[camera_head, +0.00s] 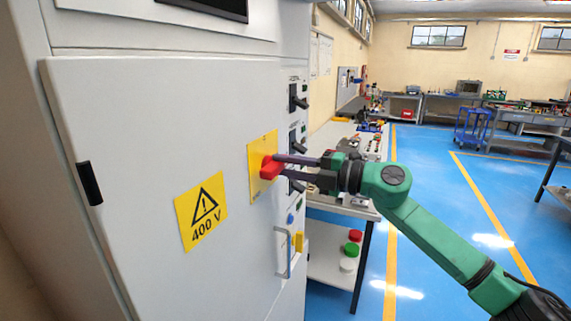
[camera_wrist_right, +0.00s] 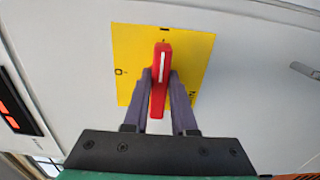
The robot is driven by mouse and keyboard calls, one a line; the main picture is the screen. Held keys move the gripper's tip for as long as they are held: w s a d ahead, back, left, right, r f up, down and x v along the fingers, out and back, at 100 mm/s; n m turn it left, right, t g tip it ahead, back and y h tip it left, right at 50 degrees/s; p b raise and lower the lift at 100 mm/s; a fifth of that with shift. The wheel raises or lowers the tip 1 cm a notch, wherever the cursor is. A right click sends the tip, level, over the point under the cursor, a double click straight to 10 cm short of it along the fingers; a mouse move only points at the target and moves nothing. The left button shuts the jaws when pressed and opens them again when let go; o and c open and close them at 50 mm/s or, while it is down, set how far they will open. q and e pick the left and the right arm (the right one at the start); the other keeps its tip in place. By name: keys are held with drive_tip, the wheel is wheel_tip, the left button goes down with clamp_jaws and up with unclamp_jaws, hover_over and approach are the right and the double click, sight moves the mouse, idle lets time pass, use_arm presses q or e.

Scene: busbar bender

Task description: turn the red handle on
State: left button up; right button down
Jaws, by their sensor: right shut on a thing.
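The red handle (camera_head: 269,168) sits on a yellow plate (camera_head: 257,150) on the front of the grey cabinet (camera_head: 130,130). My right gripper (camera_head: 280,168) reaches in from the right and is shut on the handle, one finger on each side. In the right wrist view the red handle (camera_wrist_right: 161,75) has a white line along it and lies between the two dark fingers (camera_wrist_right: 160,98). Its line points nearly straight up to a mark at the top of the yellow plate (camera_wrist_right: 125,45); a "0" mark shows at the left. My left gripper is out of view.
A yellow 400 V warning sign (camera_head: 202,211) and a black latch (camera_head: 89,183) are on the cabinet door. Black switches (camera_head: 298,97) line the cabinet's right side. A workbench (camera_head: 340,140) stands behind my right arm. Blue floor is open to the right.

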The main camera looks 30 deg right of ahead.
idle(0.5)
drive_tip(key=c, duration=0.7)
unclamp_jaws()
drive_tip(key=b+v, duration=1)
drive_tip(key=v, duration=0.4)
drive_tip(key=shift+s+d+b, duration=0.15)
drive_tip(key=shift+s+b, duration=0.1)
drive_tip(key=shift+b, duration=0.05)
